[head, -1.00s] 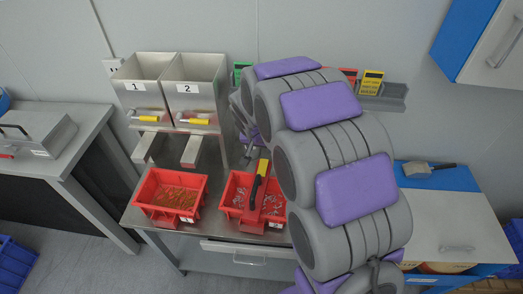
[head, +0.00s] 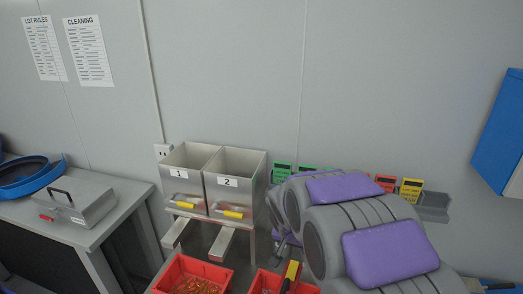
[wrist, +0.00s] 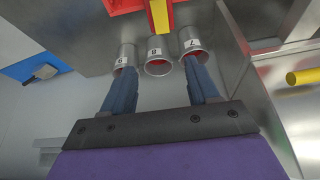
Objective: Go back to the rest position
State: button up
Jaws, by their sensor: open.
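My gripper (wrist: 160,78) is open, with its two dark blue fingers spread apart and nothing held between them. Beyond the fingertips, three metal cups or tubes with small labels show in the wrist view; the middle one (wrist: 158,55) appears between the fingers. I cannot tell whether the fingers touch the outer ones. In the head view my grey and purple arm fills the lower right and hides the gripper.
Two metal hoppers, 1 (head: 183,173) and 2 (head: 234,181), stand left of my arm. Red bins (head: 190,276) sit below, cut by the frame. A grey case (head: 80,208) lies on the left bench. Coloured cards (head: 411,188) line the wall behind. A blue cabinet (head: 500,130) hangs at right.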

jog(key=s+d+r+n+g+y, duration=0.1)
jog(key=s+r+n+g, duration=0.1)
jog(key=s, duration=1.6)
jog(key=s+r+n+g+y+b, duration=0.1)
jog(key=s+r+n+g, duration=0.1)
jog(key=s, duration=1.7)
jog(key=shift+s+d+r+n+g, duration=0.2)
jog(key=shift+d+n+g, duration=0.2)
jog(key=shift+g, duration=0.5)
